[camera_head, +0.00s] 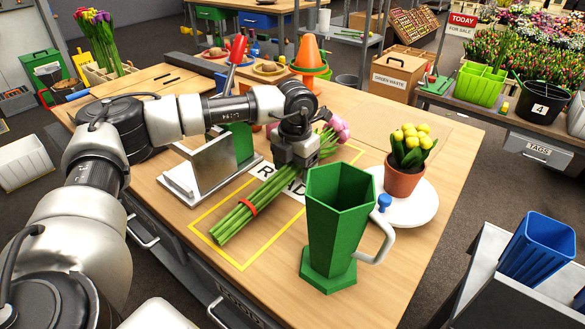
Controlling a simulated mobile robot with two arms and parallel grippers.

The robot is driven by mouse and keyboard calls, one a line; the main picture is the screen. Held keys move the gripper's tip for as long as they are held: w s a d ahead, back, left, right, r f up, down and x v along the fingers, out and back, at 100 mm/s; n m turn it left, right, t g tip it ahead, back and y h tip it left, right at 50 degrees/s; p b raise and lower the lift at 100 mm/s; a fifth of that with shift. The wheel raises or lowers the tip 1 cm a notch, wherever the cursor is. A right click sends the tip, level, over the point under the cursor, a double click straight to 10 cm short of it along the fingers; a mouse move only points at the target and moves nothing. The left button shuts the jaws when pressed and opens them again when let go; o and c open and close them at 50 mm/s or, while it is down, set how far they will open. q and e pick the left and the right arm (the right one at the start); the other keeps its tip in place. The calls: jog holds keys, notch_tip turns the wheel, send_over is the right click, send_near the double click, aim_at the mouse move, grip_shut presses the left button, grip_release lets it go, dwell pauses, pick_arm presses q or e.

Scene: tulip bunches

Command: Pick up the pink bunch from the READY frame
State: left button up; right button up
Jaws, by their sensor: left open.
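The pink bunch (257,208) lies slantwise on the table across the yellow-outlined READY frame (213,258). Its green stems, tied with a red band, point toward the near left. Its pink heads show at the far right end, partly behind my gripper. My left gripper (297,163) is over the upper stems, just below the heads, pointing down. It is open; its fingertips are largely hidden, and I cannot tell whether they touch the stems. My right gripper is not in view.
A green hexagonal jug (337,225) stands close to the right of the bunch. Behind it, a potted yellow plant (406,160) stands on a white round plate (420,207). A metal bracket-like stand (207,165) is left of the bunch. Free tabletop lies at the far right.

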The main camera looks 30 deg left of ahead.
pick_arm(q)
jog(key=c, duration=1.2)
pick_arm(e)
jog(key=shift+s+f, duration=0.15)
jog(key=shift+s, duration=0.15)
pick_arm(q)
jog(key=shift+r, duration=0.15)
notch_tip(320, 180, up, 10)
jog(key=shift+f+p, duration=0.1)
jog(key=shift+p, duration=0.4)
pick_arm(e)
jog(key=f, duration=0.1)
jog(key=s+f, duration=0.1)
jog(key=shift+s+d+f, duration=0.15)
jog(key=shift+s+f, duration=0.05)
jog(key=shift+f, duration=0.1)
